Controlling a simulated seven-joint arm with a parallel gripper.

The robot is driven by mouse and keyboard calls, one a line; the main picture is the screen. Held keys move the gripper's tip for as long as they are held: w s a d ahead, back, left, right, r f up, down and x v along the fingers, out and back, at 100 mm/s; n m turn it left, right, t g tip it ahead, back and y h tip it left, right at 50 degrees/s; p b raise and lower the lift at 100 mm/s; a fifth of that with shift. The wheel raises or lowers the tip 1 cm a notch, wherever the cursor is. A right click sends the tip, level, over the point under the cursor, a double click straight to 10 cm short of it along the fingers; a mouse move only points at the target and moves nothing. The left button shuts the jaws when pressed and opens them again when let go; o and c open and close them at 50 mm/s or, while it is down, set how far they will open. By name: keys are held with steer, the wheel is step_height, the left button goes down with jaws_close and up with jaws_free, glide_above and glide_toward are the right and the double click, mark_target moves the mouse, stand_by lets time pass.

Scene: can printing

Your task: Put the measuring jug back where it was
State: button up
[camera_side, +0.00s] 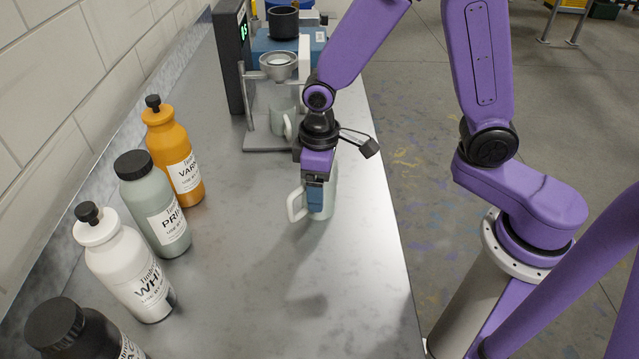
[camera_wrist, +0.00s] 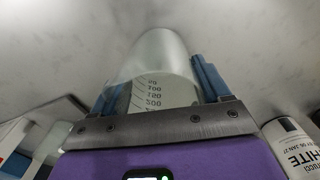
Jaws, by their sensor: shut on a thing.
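The measuring jug (camera_side: 327,203) is pale and translucent, with a handle on its left side in the side view. In the wrist view the jug (camera_wrist: 152,62) shows a printed scale on its wall. My gripper (camera_side: 315,195) points down at the jug, with blue fingers on either side of it. In the wrist view my gripper (camera_wrist: 158,88) is shut on the jug. The jug looks upright, low over the grey bench (camera_side: 270,270); I cannot tell whether its base touches. My gripper hides part of it.
A metal stand (camera_side: 250,130) with a funnel (camera_side: 278,65) above a second pale vessel (camera_side: 281,117) is behind. Orange (camera_side: 174,155), grey-green (camera_side: 155,205), white (camera_side: 125,265) and black (camera_side: 80,335) bottles line the wall. The front middle bench is clear; its edge is right.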

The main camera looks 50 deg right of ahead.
steer(key=shift+f, duration=0.3)
steer(key=o, duration=1.1)
steer(key=shift+r, duration=0.1)
step_height(320, 180, up, 12)
steer(key=shift+r, duration=0.1)
steer(key=s+d+f+n, duration=0.1)
steer(key=s+d+n, duration=0.2)
steer(key=s, duration=0.6)
steer(key=s+d+f+n, duration=0.1)
steer(key=s+d+n, duration=0.1)
steer(key=s+d, duration=0.4)
steer(key=s, duration=0.4)
steer(key=shift+d+n, duration=0.3)
steer(key=shift+n, duration=0.1)
